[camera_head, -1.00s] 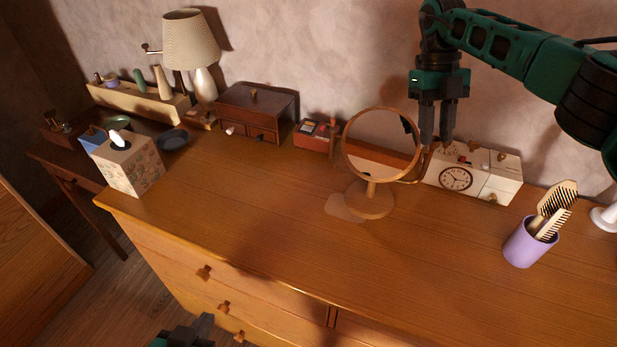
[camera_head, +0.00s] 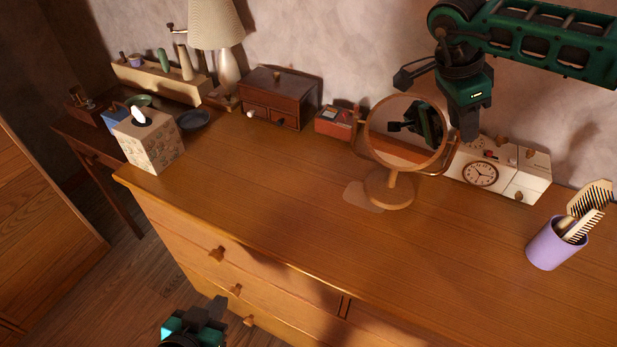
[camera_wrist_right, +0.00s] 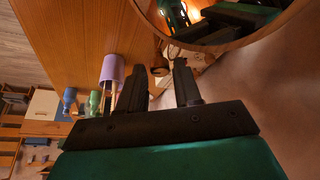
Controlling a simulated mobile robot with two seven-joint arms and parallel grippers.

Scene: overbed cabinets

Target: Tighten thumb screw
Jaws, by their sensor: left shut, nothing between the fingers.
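A round wooden table mirror (camera_head: 390,190) stands on the dresser, its glass tilted, with a curved yoke at its sides. It also fills the top of the right wrist view (camera_wrist_right: 228,45). My right gripper (camera_head: 468,130) hangs pointing down at the mirror's right edge. In the right wrist view its fingers (camera_wrist_right: 158,88) are apart with nothing gripped. A small brown knob (camera_wrist_right: 160,68), perhaps the thumb screw, shows just beyond the fingertips beside the mirror's rim. In the head view I cannot make out the screw. My left gripper (camera_head: 212,309) is low in front of the drawers, shut and empty.
A white clock box (camera_head: 500,172) stands right behind the mirror. A purple cup (camera_head: 553,245) with combs is to the right. A red box (camera_head: 335,123), a dark drawer box (camera_head: 278,97) and a tissue box (camera_head: 150,145) stand left. The dresser's front is clear.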

